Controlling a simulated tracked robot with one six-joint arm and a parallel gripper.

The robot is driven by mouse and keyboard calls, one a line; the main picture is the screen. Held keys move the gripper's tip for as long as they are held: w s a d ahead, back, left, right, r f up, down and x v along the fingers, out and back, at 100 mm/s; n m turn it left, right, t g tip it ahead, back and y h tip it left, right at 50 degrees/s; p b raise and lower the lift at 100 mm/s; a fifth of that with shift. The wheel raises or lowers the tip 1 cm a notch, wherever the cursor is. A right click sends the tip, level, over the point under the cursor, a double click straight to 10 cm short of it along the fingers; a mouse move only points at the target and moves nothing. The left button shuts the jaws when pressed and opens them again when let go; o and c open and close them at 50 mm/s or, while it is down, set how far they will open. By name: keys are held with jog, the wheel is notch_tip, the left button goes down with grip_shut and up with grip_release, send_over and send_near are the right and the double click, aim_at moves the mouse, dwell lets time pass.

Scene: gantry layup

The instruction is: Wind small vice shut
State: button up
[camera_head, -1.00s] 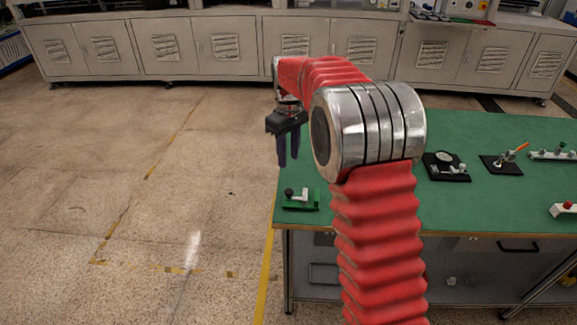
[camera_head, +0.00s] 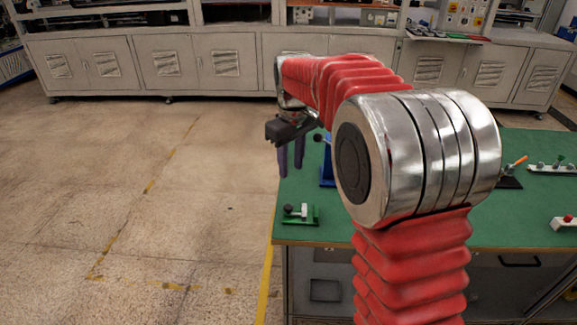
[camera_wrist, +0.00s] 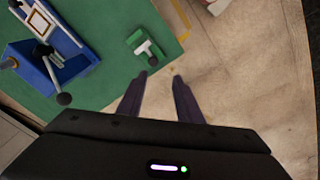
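A blue device (camera_wrist: 32,72) with a grey arm ending in a dark ball knob (camera_wrist: 63,98) stands on the green table at the left of the wrist view. In the head view the blue device (camera_head: 327,172) shows only partly beside my arm. A small green fixture (camera_wrist: 134,46) with a pale T-shaped part and a dark knob lies near the table edge; it also shows in the head view (camera_head: 302,221). I cannot tell for sure which is the small vice. My gripper (camera_wrist: 161,75) is open and empty, above the table's edge side, apart from both; in the head view it points down (camera_head: 291,168).
The green table (camera_head: 520,215) carries an orange-handled clamp (camera_head: 515,165), a silver-fitted fixture (camera_head: 553,168) and a white block with a red button (camera_head: 564,221) at the right. Open floor (camera_head: 140,190) lies left of the table. My arm hides the table's middle.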

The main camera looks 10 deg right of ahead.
jog(key=s+r+m+t, duration=0.1)
jog(key=s+r, duration=0.2)
jog(key=s, duration=0.5)
jog(key=s+r+m+t, duration=0.1)
jog(key=s+r+m, duration=0.15)
jog(key=s, duration=0.55)
jog(key=s+a+f+m+t, duration=0.1)
jog(key=s+f+m+t, duration=0.1)
jog(key=s, duration=1.2)
jog(key=shift+s+a+f+t, duration=0.2)
jog(key=shift+s+f+t, duration=0.1)
jog(key=shift+f, duration=0.5)
jog(key=shift+s, duration=0.1)
